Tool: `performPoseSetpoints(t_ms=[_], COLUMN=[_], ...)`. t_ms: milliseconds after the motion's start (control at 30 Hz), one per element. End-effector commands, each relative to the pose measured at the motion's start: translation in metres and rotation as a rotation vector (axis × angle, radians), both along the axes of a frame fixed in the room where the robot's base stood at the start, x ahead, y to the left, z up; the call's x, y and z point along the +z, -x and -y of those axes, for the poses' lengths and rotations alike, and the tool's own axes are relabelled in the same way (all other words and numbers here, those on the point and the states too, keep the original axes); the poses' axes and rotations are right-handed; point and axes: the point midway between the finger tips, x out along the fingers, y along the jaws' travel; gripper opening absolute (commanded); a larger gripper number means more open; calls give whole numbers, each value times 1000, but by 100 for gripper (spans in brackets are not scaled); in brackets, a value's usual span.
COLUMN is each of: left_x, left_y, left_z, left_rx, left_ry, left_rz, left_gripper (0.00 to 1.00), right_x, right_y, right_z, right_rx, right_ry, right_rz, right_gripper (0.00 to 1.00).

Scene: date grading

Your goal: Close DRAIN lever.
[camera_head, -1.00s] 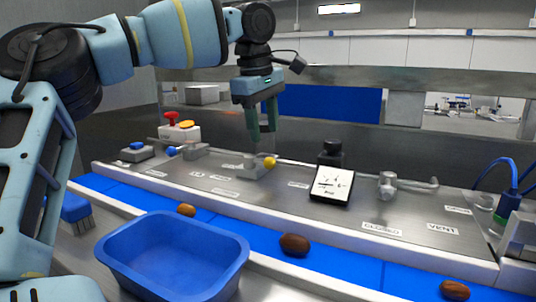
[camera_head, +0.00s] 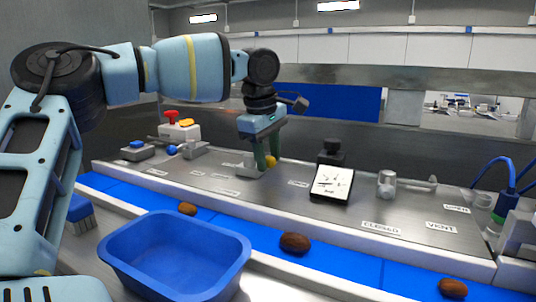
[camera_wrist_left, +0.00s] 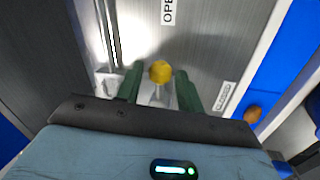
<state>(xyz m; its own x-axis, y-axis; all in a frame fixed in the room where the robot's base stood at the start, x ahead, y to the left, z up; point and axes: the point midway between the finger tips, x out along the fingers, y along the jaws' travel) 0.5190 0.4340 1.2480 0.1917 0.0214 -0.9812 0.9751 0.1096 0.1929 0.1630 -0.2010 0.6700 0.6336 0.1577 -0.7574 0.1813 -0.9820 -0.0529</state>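A lever with a yellow ball knob (camera_head: 271,161) stands on the steel panel (camera_head: 225,182); no DRAIN label is readable. My left gripper (camera_head: 266,163) points down at it, its green fingers at knob height. In the left wrist view the yellow knob (camera_wrist_left: 160,71) sits between the tips of the two fingers, with a gap on each side. The gripper is open. An OPEN label (camera_wrist_left: 168,12) and a CLOSED label (camera_wrist_left: 223,96) show on the panel there. My right gripper is not in view.
A blue-knobbed lever (camera_head: 172,150) and a box with a red button (camera_head: 171,116) are left. A blue conveyor (camera_head: 345,259) with brown dates and a blue tub (camera_head: 240,243) lie in front.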

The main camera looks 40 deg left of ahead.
Motion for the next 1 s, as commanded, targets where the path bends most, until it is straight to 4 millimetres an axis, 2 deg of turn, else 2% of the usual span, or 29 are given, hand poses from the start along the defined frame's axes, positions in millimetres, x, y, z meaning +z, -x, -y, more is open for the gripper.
performPoseSetpoints(t_ms=[33,200,267,667,1000], left_x=[0,0,0,1,1], left_y=[0,0,0,4,19], left_z=[0,0,0,1,1], left_rx=[0,0,0,-90,-367], left_ry=[0,0,0,1,1], left_rz=[0,0,0,1,0], left_gripper=[31,8,2,2,2], right_x=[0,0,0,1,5], right_y=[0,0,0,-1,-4], right_z=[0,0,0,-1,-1], right_rx=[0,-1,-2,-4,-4], right_ry=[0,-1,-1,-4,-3], right_rz=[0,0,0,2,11], right_gripper=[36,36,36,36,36])
